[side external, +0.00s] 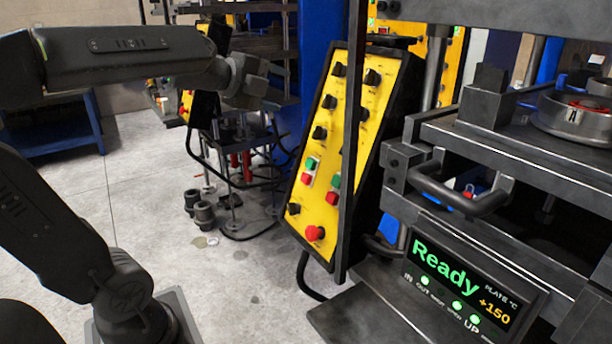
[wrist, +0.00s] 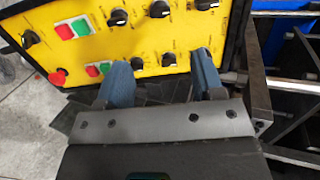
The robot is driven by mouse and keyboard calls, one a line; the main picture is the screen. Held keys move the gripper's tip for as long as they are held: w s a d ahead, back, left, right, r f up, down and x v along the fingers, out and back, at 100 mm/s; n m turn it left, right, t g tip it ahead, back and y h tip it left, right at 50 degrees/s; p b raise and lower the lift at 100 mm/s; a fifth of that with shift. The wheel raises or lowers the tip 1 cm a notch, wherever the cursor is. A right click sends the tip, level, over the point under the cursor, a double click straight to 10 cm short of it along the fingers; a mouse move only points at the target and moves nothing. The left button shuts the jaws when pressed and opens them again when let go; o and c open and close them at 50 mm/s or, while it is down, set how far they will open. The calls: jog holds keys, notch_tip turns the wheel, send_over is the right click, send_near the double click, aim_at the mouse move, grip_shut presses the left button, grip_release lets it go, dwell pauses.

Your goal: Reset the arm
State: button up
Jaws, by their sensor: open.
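My gripper (wrist: 163,75) is open in the wrist view, its two blue-padded fingers apart with nothing seen between them. Beyond the fingers is the yellow control panel (wrist: 75,28), with black knobs and red and green buttons. In the side external view my arm reaches in from the left at the top, and its wrist end is left of the yellow control panel (side external: 341,125). The fingers are hard to make out there. The arm end looks clear of the press (side external: 480,140) at the right.
The press display (side external: 460,280) reads "Ready" and +150. A round metal mould marked 4 (side external: 572,117) sits on the press at the right. A press handle (side external: 465,200) juts out. A blue bench (side external: 50,140) stands at the back left. Grey floor is open between.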

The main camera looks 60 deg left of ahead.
jog(key=s+d+f+n+g+h, duration=0.1)
jog(key=s+d+f+n+g, duration=0.7)
jog(key=s+d+f+n, duration=0.6)
jog(key=s+d+n, duration=0.1)
jog(key=d+n, duration=0.2)
jog(key=shift+f, duration=0.4)
dwell(1.1)
